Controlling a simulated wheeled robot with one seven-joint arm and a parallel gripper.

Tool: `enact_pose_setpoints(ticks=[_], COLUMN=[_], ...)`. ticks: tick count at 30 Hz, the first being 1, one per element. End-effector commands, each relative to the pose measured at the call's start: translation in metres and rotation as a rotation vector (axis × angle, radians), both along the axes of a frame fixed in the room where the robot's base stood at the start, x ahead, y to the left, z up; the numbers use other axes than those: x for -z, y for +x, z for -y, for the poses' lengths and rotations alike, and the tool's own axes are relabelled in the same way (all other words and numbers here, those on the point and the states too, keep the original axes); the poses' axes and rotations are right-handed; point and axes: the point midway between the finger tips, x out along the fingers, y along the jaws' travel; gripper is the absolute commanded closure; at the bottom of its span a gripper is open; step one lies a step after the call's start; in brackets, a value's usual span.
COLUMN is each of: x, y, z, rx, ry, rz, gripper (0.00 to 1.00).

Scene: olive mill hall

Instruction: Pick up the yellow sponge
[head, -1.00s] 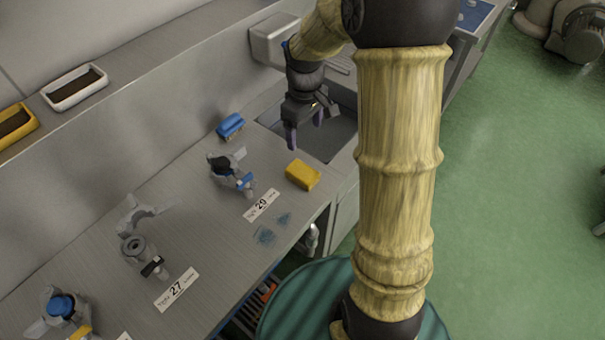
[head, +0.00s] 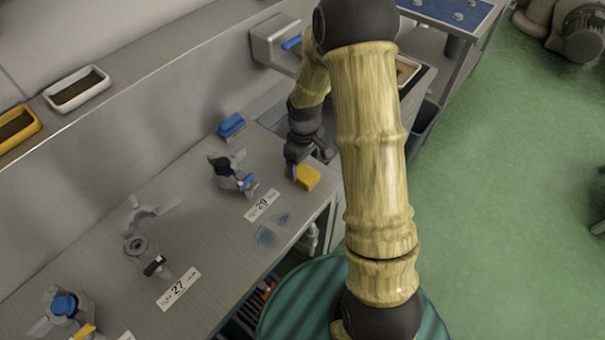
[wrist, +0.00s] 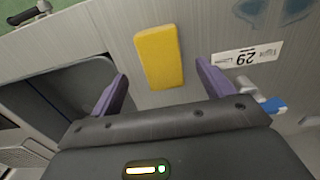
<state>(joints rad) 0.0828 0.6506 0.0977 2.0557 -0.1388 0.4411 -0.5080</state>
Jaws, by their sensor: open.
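The yellow sponge (head: 308,177) lies flat on the metal counter near its front edge, beside the sink. My gripper (head: 306,166) is above and partly in front of it in the head view, hiding part of the sponge. In the wrist view the whole sponge (wrist: 159,57) shows beyond the fingertips, between the lines of the two purple fingers. My gripper (wrist: 162,84) is open and empty there. I cannot tell the exact height of the fingers above the counter.
A blue brush (head: 231,125) and a grey clamp fitting with a blue part (head: 228,170) stand left of the sponge. A label marked 29 (head: 262,205) lies nearby, also seen in the wrist view (wrist: 246,55). The sink (wrist: 72,85) opens beside the sponge.

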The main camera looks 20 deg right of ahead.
Motion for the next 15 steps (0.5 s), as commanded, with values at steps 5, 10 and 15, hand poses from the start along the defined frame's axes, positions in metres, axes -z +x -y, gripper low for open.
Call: enact_pose_setpoints(ticks=[5,10,15], x=[0.000,0.010,0.032], y=[0.000,0.000,0.002], z=[0.000,-0.002,-0.005], rx=[0.000,0.000,0.000], ry=[0.000,0.000,-0.001], rz=[0.000,-0.004,-0.004], gripper=[0.20,0.20,0.20])
